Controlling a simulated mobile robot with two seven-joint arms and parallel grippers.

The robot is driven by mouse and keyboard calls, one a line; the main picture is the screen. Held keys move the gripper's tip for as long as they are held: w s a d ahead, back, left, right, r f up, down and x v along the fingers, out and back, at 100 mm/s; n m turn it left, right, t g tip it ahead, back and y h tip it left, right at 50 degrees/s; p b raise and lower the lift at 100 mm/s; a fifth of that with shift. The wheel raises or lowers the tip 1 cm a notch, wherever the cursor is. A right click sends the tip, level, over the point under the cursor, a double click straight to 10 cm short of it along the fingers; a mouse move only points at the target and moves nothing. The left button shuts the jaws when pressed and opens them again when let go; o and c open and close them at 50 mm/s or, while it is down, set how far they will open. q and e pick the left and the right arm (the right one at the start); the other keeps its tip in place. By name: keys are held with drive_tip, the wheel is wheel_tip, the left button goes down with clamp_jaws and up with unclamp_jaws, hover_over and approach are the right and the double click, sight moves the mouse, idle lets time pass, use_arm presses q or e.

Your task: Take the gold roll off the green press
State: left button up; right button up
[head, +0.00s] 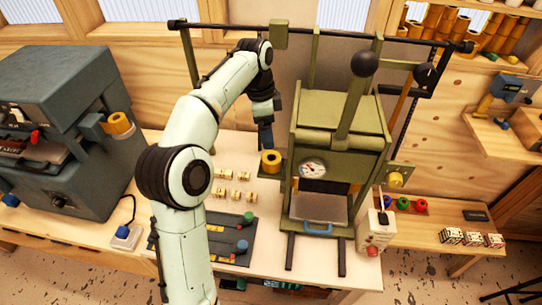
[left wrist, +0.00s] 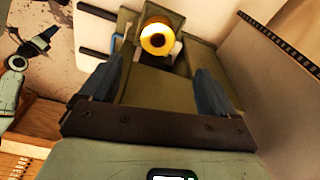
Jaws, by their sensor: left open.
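The gold roll (head: 271,160) sits on a holder at the left side of the green press (head: 340,140). In the left wrist view, the gold roll (left wrist: 157,38) shows end-on with a dark hole in its middle. My left gripper (head: 266,130) is above the roll in the head view, pointing down. In the left wrist view my left gripper (left wrist: 155,85) is open and empty, its fingers apart, with the roll ahead between them and apart from them. Part of my other arm (left wrist: 15,80) shows small at the left edge; its gripper is unclear.
A grey machine (head: 70,110) with another gold roll (head: 118,123) stands at left. Several small pale pieces (head: 222,193) and a dark panel (head: 225,240) lie on the bench. A dark rail (head: 310,32) crosses behind the press. A white box (head: 376,230) stands right of the press.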

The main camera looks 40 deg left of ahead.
use_arm(q)
hover_over(272, 157)
drive_tip(key=f, duration=0.6)
drive_tip(key=shift+s+a, duration=0.25)
drive_tip(key=shift+s, duration=0.05)
drive_tip(key=shift+w+d+f, duration=0.1)
drive_tip(key=shift+w+f, duration=0.05)
drive_tip(key=shift+f, duration=1.4)
drive_tip(key=shift+w+d+f, duration=0.1)
drive_tip(key=shift+f, duration=1.4)
drive_tip(key=c, duration=1.2)
